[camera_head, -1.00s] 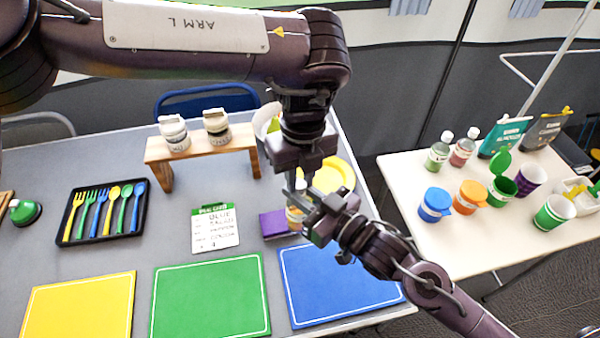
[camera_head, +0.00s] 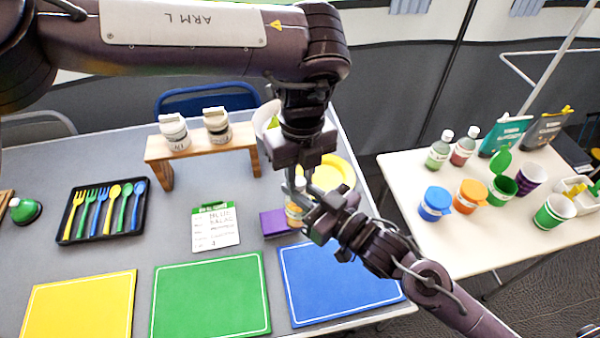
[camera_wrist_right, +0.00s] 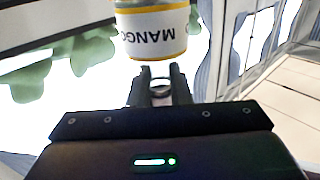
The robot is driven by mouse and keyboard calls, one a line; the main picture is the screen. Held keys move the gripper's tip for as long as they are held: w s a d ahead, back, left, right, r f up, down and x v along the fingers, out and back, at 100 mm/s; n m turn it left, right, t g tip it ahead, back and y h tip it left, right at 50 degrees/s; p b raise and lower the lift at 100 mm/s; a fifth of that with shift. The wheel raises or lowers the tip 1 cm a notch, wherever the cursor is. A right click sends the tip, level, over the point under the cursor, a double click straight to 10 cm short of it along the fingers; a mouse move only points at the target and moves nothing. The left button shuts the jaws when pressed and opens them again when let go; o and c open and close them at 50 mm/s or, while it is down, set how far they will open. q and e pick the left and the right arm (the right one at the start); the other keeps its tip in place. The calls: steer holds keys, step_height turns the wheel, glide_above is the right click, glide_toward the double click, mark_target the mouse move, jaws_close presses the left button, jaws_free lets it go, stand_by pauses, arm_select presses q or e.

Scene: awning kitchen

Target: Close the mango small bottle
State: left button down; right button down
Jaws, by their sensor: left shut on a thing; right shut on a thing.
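The mango small bottle (camera_head: 293,213) stands near the purple block, with an orange-yellow label and a pale top (camera_head: 300,184). In the right wrist view its white MANGO label (camera_wrist_right: 152,32) with yellow bands appears upside down, just beyond my fingers. My left gripper (camera_head: 301,182) points down from above, shut at the bottle's top. My right gripper (camera_head: 311,208) reaches in from the right, shut at the bottle; it also shows in the wrist view (camera_wrist_right: 160,72) with a small pale piece between its fingers. The exact contacts are partly hidden by the grippers.
A purple block (camera_head: 274,223) lies left of the bottle and a yellow plate (camera_head: 338,170) behind it. A wooden riser (camera_head: 200,153) with two jars stands behind left. Blue (camera_head: 340,285), green (camera_head: 210,295) and yellow (camera_head: 80,305) mats lie in front.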

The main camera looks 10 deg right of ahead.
mark_target(300, 180)
arm_select(q)
steer(key=shift+r, duration=0.35)
stand_by(0.9)
steer(key=shift+f, duration=0.85)
stand_by(0.6)
steer(key=c, duration=1.6)
jaws_free()
steer(key=shift+a, duration=0.1)
steer(key=shift+r, duration=2.1)
steer(key=shift+d, duration=0.2)
steer(key=shift+c, duration=1.4)
steer(key=shift+f, duration=0.2)
